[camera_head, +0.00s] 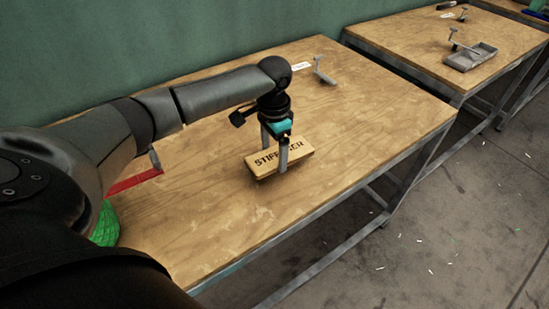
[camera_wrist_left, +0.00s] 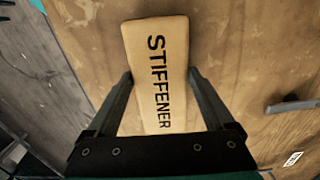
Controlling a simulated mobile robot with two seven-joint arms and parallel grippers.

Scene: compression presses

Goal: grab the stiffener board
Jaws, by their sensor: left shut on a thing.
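The stiffener board (camera_head: 301,156) is a light tan rectangular block with black "STIFFENER" lettering, over the near middle of the wooden table. My left gripper (camera_head: 275,158) points down with one finger on each long side of it. It is shut on the board, part of whose lettering a finger hides in the head view. In the left wrist view the board (camera_wrist_left: 157,50) lies lengthwise between the two fingers (camera_wrist_left: 160,76). I cannot tell whether the board touches the table or is slightly raised. My right gripper is not in view.
The wooden table (camera_head: 370,110) is mostly bare around the board. A small grey metal piece (camera_head: 322,72) and a white label (camera_head: 301,66) are at its back. A red strip (camera_head: 135,181) and a green object (camera_head: 105,225) are at left. A second table holds a grey tray (camera_head: 471,58).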

